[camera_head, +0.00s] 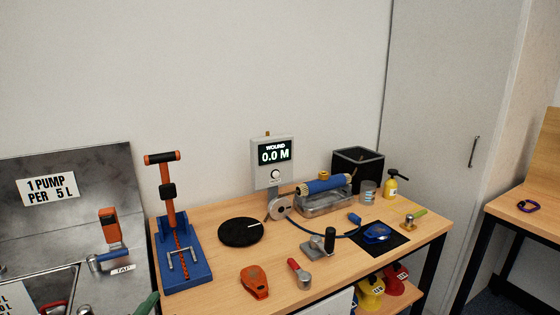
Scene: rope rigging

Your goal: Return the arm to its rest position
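Neither my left gripper nor my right gripper is in the head view, and no arm link shows that I can be sure of. A wooden workbench (222,290) fills the middle of the view. On it, a blue stand (186,272) holds an upright orange T-shaped tool at the left. A grey display box (272,150) reads "WOUND 0.0 M" at the back. A blue roller (325,184) lies over a clear tray, with a dark cord running from near it toward the dark mat.
A black disc (241,232), an orange tag-like item (254,282) and a red-handled tool (299,271) lie on the bench. A black bin (358,168) and yellow bottle (391,184) stand behind. A metal sink unit (60,200) is left; another table (530,217) is right.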

